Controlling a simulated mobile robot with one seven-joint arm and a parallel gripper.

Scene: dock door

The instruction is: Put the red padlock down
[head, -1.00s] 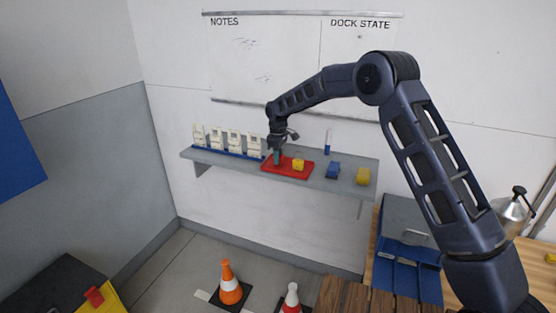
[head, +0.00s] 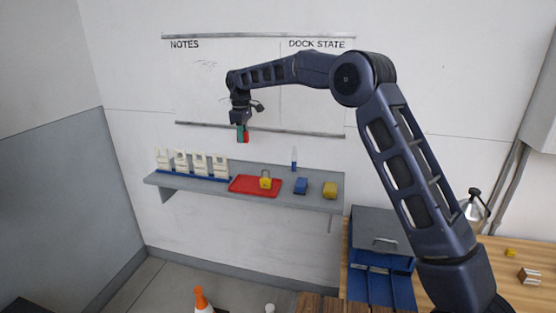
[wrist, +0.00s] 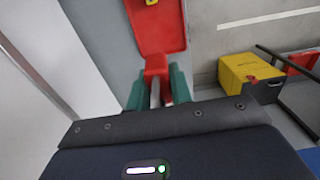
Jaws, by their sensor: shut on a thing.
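My gripper (head: 242,131) is shut on the red padlock (head: 245,138) and holds it in the air above the shelf, in front of the wall. In the wrist view, the red padlock (wrist: 157,68) sits between the teal fingertips (wrist: 158,92), with its grey shackle toward the gripper. The red tray (head: 243,187) lies on the shelf below and shows beyond the padlock in the wrist view (wrist: 160,25). A yellow padlock (head: 265,183) stands on the tray's right part. The tray's left part looks bare.
The grey shelf (head: 315,203) also bears a row of several cream items (head: 190,163) at left, and a blue block (head: 300,186) and a yellow block (head: 330,190) at right. A blue organizer (head: 380,287) is lower right. An orange cone (head: 202,301) stands below.

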